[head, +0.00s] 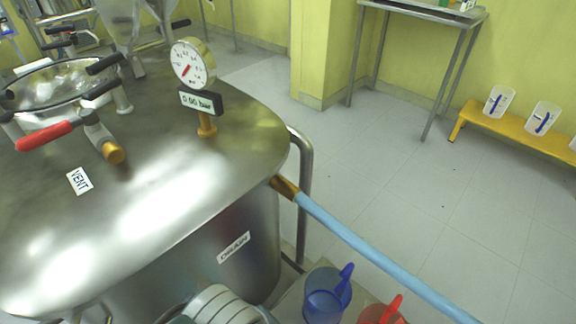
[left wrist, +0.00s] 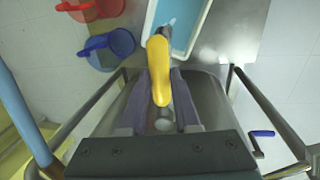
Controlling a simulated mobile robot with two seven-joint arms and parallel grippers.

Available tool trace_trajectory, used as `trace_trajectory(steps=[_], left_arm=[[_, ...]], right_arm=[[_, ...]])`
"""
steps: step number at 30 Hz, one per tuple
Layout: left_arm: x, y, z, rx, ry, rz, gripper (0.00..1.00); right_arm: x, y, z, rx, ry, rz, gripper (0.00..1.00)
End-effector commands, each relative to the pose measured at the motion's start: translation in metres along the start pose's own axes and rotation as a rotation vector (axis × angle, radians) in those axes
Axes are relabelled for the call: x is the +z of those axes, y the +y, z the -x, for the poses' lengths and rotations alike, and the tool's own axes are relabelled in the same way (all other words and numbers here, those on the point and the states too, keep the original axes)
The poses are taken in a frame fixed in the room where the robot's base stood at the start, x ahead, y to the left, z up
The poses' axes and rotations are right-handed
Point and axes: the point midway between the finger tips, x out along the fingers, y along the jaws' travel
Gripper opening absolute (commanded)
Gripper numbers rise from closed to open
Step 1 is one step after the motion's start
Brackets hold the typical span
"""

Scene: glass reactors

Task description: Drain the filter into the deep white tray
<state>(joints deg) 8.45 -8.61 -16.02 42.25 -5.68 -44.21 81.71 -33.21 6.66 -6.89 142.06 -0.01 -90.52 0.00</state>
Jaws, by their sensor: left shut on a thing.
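The filter is a large steel vessel (head: 190,190) with a domed lid, filling the left of the head view. Its gauge (head: 193,64) has a display (head: 201,102) reading 0.00 bar. In the left wrist view, my left gripper (left wrist: 160,85) is shut on a yellow valve handle (left wrist: 178,92) in front of the steel vessel. A grey outlet tip (left wrist: 167,27) shows beyond the handle, over a white-rimmed tray (left wrist: 147,28). The tray's inside looks light blue; I cannot tell whether that is liquid. My right gripper is not in view.
A blue jug (head: 326,298) and a red jug (head: 379,314) stand beside the vessel. A light-blue hose (head: 375,251) runs from a brass fitting across the right. A red-handled vent valve (head: 48,135) is on the lid. Beyond are open floor and a yellow bench (head: 520,133).

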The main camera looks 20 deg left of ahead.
Motion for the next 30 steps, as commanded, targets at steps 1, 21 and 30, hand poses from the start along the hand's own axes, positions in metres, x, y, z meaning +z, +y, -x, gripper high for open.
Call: trace_trajectory(steps=[1, 21, 30], left_arm=[[0.0, 0.001, 0.001, 0.001, 0.001, 0.001, 0.0], [0.0, 0.001, 0.001, 0.002, 0.001, 0.0, 0.6], [0.0, 0.002, 0.017, 0.001, 0.0, 0.0, 0.6]], right_arm=[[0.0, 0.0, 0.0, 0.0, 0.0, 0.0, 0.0], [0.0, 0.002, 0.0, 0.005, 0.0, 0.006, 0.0], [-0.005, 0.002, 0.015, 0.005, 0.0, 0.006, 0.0]])
